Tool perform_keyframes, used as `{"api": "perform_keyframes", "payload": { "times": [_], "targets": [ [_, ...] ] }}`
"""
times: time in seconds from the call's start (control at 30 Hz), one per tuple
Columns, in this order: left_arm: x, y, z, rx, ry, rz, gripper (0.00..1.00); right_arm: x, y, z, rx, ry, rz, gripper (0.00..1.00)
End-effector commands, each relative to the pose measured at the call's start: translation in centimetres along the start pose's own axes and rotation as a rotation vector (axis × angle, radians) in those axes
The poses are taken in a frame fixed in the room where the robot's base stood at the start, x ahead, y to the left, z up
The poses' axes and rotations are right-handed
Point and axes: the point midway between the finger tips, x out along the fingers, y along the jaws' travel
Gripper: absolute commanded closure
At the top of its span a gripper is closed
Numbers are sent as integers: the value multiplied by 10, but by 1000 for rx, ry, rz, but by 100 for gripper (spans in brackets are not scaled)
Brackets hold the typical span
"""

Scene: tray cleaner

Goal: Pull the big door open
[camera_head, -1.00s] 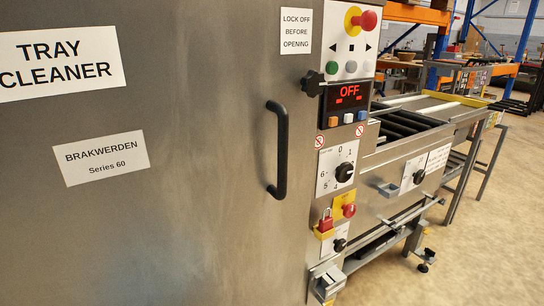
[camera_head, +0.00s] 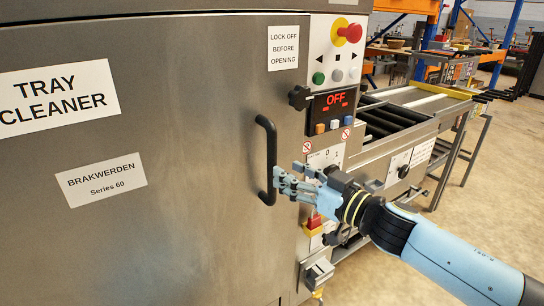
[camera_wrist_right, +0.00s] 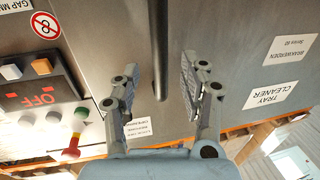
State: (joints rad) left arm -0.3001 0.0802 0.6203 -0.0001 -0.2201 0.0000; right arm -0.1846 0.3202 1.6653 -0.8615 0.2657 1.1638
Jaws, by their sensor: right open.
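The big steel door (camera_head: 200,240) of the tray cleaner fills the left of the head view and looks shut. Its black vertical handle (camera_head: 271,145) is near its right edge. My right gripper (camera_head: 280,182) comes in from the right at the handle's lower part, fingers pointing left. In the right wrist view, the open gripper (camera_wrist_right: 159,78) has one finger on each side of the handle (camera_wrist_right: 159,40). I cannot tell whether the fingers touch it. My left gripper is not in view.
A control panel (camera_head: 330,75) with buttons and a display reading OFF (camera_head: 334,100) is right of the door. A black knob (camera_head: 300,97) sits at the door's edge. A roller conveyor (camera_head: 400,120) extends right.

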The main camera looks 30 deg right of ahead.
Motion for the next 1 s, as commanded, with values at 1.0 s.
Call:
{"api": "perform_keyframes", "payload": {
  "times": [1.0],
  "targets": [
    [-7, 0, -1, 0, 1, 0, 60, 62, 0, 1, 2, -2, 1, 95]
  ]
}}
